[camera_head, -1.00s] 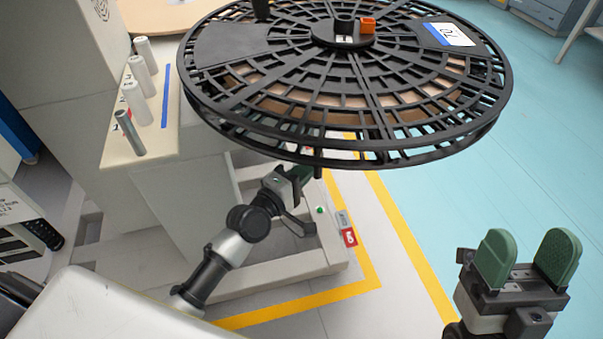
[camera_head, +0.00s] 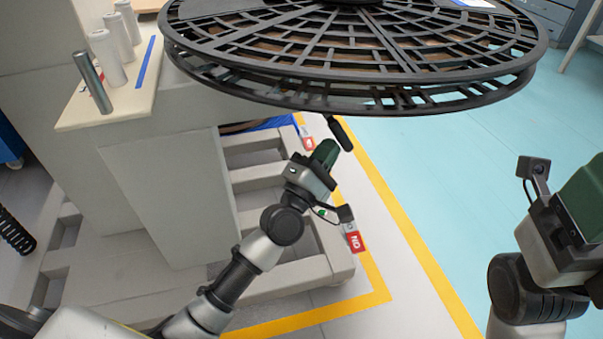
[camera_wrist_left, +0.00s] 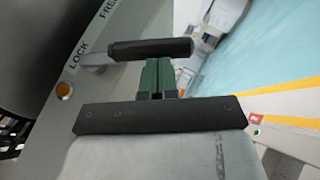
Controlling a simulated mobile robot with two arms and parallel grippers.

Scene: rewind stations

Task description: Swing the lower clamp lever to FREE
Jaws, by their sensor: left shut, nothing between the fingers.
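The lower clamp lever has a black grip (camera_wrist_left: 150,48) on a metal shaft (camera_wrist_left: 95,61). In the left wrist view it lies across the picture, its shaft beside the LOCK label (camera_wrist_left: 76,57); the FREE label (camera_wrist_left: 110,8) is higher up. In the head view the black grip (camera_head: 341,134) hangs below the reel's near rim. My left gripper (camera_head: 327,152) is shut and empty, its green fingertips (camera_wrist_left: 159,68) right at the grip; I cannot tell if they touch. My right gripper (camera_head: 585,198) is partly cut off at the right edge.
A large black reel (camera_head: 350,50) overhangs my left gripper. The grey station base (camera_head: 300,270) with a red tag (camera_head: 355,242) lies below. Grey rolls (camera_head: 108,58) stand on the ledge at left. Yellow lines (camera_head: 400,210) mark the floor; the blue floor at right is open.

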